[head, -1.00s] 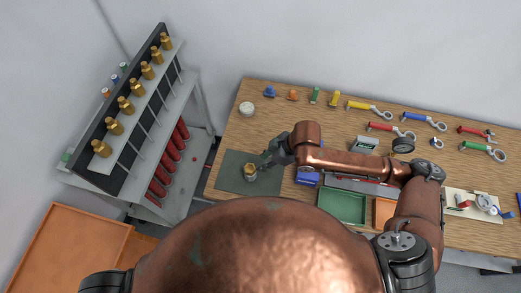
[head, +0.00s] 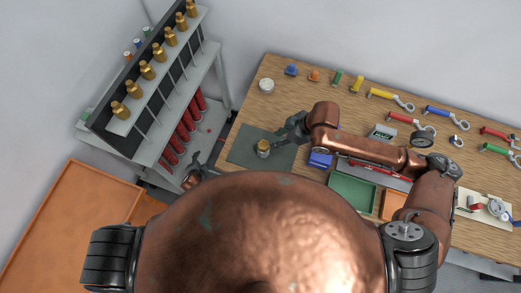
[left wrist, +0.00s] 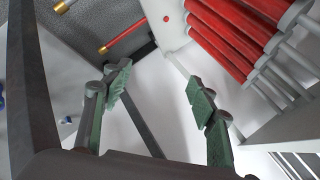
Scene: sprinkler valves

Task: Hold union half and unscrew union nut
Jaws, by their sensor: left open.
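The brass union (head: 263,148) stands on a dark grey mat (head: 243,155) at the left end of the wooden table. Its halves and nut are too small to tell apart. My right gripper (head: 283,135) is just above and to the right of the union in the head view; its fingers are too small to show whether they are open or touching it.
A rack with brass valves (head: 146,70) and red cylinders (head: 178,143) stands left of the table; the cylinders also show in the left wrist view (left wrist: 235,35).

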